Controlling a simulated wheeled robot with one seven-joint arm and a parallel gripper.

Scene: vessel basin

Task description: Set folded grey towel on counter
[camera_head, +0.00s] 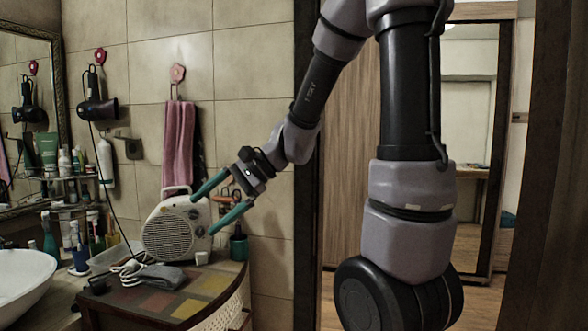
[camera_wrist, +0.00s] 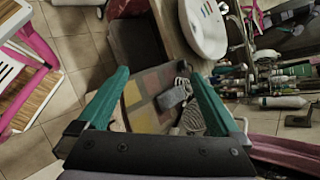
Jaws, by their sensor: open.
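The folded grey towel (camera_head: 163,277) lies on the counter (camera_head: 203,283), whose top has coloured square tiles. In the wrist view the towel (camera_wrist: 173,96) shows between my fingers' lines, on the tiled top (camera_wrist: 143,117). My gripper (camera_head: 202,215) has two teal fingers spread wide with nothing between them. It is in the air above and to the right of the towel, in front of the white fan heater as seen from the head. The fingers (camera_wrist: 158,75) also show open in the wrist view.
The white fan heater (camera_head: 176,230) stands behind the towel, with a pale coiled cord (camera_head: 130,269) beside the towel. A white basin (camera_head: 22,283) and several bottles are at left. A dark green cup (camera_head: 239,248) stands at the back right. Bare tiles lie at the counter's front right.

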